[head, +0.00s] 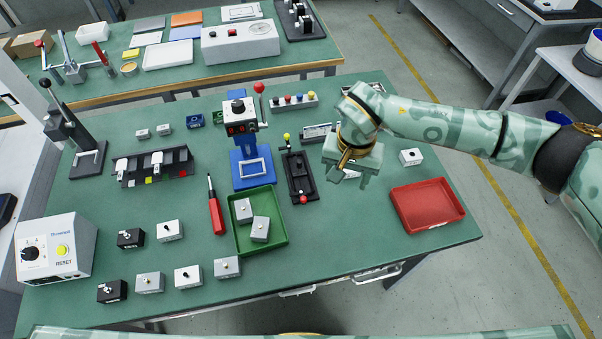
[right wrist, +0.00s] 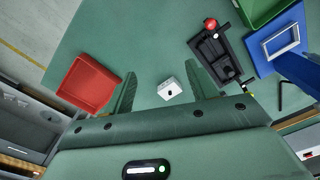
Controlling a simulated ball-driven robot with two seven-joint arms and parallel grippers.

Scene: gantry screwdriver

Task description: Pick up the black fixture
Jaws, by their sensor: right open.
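The black fixture (head: 300,182) lies on the green table at the middle, just right of the blue-based press. It is a long black frame with a yellow knob at its far end and a red knob at its near end. In the right wrist view the black fixture (right wrist: 216,58) lies to the right of the fingers, beyond the right-hand finger. My right gripper (head: 350,178) is open and empty above the table, to the right of the fixture and apart from it. Its fingers (right wrist: 163,90) point down at the table. My left gripper is not in view.
A small white block (head: 411,157) and a red tray (head: 428,226) are at the right. A green tray (head: 262,249) with two grey blocks lies left of the fixture. The blue press (head: 250,168) stands close on its left. The table front between the trays is clear.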

